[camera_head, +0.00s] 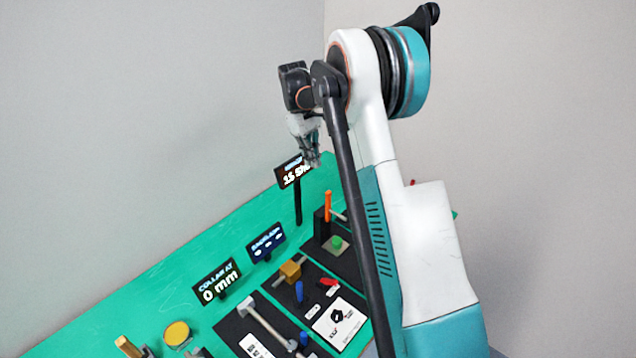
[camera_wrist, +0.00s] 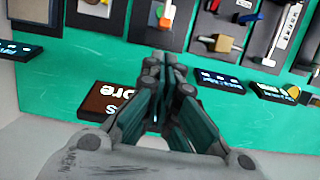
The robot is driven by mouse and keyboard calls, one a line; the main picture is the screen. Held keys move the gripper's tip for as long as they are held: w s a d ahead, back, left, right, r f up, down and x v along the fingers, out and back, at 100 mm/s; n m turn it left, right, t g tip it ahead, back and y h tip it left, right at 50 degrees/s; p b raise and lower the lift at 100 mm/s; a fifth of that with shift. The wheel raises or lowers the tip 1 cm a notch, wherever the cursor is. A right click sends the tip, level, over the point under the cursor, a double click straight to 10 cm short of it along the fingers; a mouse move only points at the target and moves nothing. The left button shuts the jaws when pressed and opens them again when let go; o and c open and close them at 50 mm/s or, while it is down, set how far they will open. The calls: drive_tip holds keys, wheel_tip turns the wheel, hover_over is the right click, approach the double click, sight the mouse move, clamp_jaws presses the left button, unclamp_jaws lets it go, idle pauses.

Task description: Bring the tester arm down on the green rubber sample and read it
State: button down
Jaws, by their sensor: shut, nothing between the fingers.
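The green rubber sample (camera_head: 337,241) sits on a pale square plate on a black base in the head view. Behind it stands the tester, with an upright orange piece (camera_head: 328,204) and a grey bar reaching right. An orange piece (camera_wrist: 166,15) also shows at the top of the wrist view. The tester's display (camera_head: 291,178) reads "15 Sh", the rest covered by my fingers; the wrist view shows it upside down (camera_wrist: 105,102), ending in "ore". My gripper (camera_head: 315,163) is shut and empty, pointing down, above and behind the tester.
Left of the tester stand a "BACKLASH" display (camera_head: 266,243) and a "COLLAR AT 0 mm" display (camera_head: 217,281). An orange-yellow block (camera_head: 290,270), blue and red handles, and a grey bar rig (camera_head: 263,320) lie nearer. My arm hides the board's right side.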

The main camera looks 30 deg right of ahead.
drive_tip(key=shift+f, duration=0.1)
idle(0.3)
drive_tip(key=x, duration=0.9)
drive_tip(key=shift+f+b, duration=0.4)
drive_tip(key=shift+f, duration=0.05)
drive_tip(key=shift+s+d, duration=0.1)
drive_tip(key=shift+s, duration=0.15)
drive_tip(key=shift+s+r+t, duration=0.15)
drive_tip(key=shift+s+t, duration=0.1)
drive_tip(key=shift+t, duration=0.15)
